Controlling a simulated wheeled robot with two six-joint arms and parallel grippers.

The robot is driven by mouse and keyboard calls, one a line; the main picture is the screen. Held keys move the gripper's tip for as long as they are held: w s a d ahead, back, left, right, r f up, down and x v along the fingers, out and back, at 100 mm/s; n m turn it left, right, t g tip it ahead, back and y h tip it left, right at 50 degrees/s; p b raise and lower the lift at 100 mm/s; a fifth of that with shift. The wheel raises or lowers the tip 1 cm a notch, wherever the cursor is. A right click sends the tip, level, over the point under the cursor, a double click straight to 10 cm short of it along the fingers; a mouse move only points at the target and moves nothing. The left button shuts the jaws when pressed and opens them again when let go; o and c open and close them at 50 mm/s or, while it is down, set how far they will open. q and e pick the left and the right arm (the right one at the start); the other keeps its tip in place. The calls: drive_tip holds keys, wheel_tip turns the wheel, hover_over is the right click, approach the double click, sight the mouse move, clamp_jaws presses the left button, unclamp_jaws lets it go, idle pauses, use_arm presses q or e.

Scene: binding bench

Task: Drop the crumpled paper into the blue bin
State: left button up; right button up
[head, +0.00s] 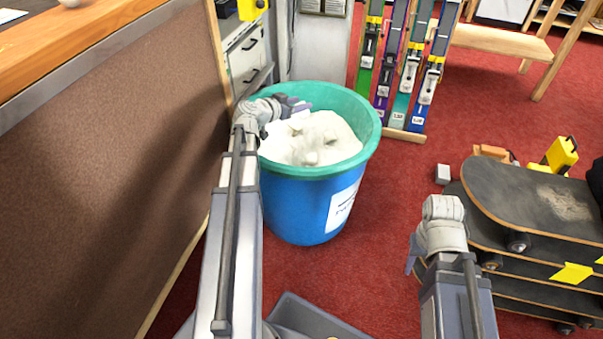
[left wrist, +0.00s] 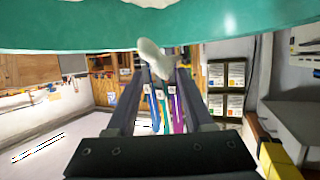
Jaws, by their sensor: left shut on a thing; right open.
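The blue bin (head: 305,205) stands on the floor with a wide teal rim and a white label. White lumpy contents (head: 315,140) fill it close to the rim. My left gripper (head: 292,106) is over the bin's opening, near its back left side. In the left wrist view, it is shut on a small pale crumpled paper (left wrist: 154,62) between its fingertips. The teal rim (left wrist: 90,36) crosses the top of that view. The held paper cannot be made out in the head view. My right gripper (head: 412,256) is open and empty, in front of the skateboards.
A brown panel with a wooden top (head: 110,150) stands close along the left. Stacked dark skateboards (head: 530,205) are at the right. Upright skis (head: 400,65) stand behind the bin.

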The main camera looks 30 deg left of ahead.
sight(298, 118)
use_arm(q)
wheel_tip(298, 118, down, 3)
drive_tip(key=shift+f+b, duration=0.2)
drive_tip(key=shift+b, duration=1.05)
use_arm(e)
wheel_tip(298, 118, down, 3)
drive_tip(key=shift+f, duration=0.2)
use_arm(q)
drive_tip(key=shift+r, duration=0.1)
drive_tip(key=o, duration=1.4)
drive_tip(key=shift+s, duration=0.1)
use_arm(e)
drive_tip(key=shift+r, duration=0.1)
use_arm(q)
drive_tip(key=shift+p+v, duration=1.4)
drive_tip(key=shift+v, duration=2.4)
use_arm(e)
drive_tip(key=shift+r, duration=1.3)
